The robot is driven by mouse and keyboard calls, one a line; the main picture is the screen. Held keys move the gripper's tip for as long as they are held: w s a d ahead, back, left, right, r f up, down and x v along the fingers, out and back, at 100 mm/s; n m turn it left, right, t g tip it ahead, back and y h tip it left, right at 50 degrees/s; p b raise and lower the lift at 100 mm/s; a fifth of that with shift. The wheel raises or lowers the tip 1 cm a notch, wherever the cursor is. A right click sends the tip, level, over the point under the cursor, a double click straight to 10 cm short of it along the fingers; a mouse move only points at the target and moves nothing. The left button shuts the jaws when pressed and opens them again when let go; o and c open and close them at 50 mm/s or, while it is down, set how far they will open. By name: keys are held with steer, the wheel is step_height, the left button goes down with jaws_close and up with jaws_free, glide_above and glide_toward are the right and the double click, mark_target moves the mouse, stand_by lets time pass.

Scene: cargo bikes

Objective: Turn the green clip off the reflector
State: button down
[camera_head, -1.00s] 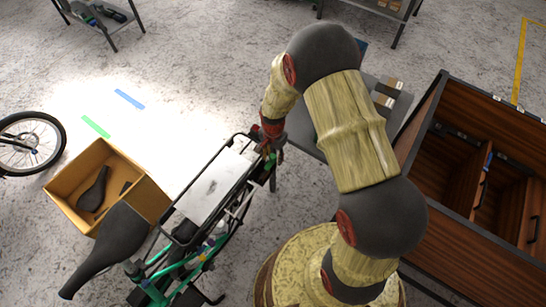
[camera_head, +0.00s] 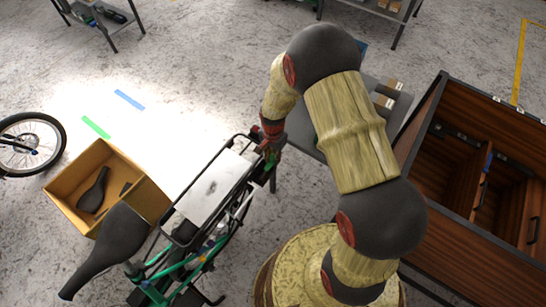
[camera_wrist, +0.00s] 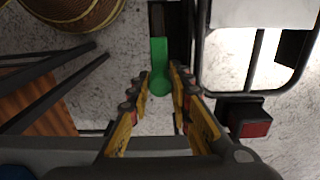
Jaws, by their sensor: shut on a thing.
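In the wrist view, the green clip (camera_wrist: 158,62) is a long flat piece with a rounded end, lying between the fingertips of my gripper (camera_wrist: 160,76). My gripper is shut on it. The red reflector (camera_wrist: 249,128), in a dark housing, is to the right of the clip, with a visible gap between them. In the head view, my gripper (camera_head: 268,150) is at the rear end of the bike's rack (camera_head: 212,188). The clip and reflector are too small and covered there to tell apart clearly.
A cardboard box (camera_head: 150,192) with a saddle in it stands left of the cargo bike (camera_head: 180,268). A grey table (camera_head: 303,132) is close behind my gripper. A wooden cabinet (camera_head: 440,235) stands at the right. Dark rack bars (camera_wrist: 305,75) are near my right finger.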

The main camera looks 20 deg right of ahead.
steer(key=shift+n, duration=0.3)
steer(key=n+p, duration=0.2)
steer(key=n, duration=0.1)
steer(key=shift+r+n, duration=0.1)
steer(key=shift+n, duration=0.2)
steer(key=n+p, duration=0.2)
steer(key=n, duration=0.2)
steer(key=shift+n, duration=0.3)
steer(key=n+p, duration=0.1)
steer(key=n, duration=0.3)
steer(key=shift+n+p, duration=0.3)
steer(key=shift+p, duration=0.05)
steer(key=shift+n+p, duration=0.8)
steer(key=shift+n, duration=1.4)
steer(key=c, duration=1.6)
jaws_free()
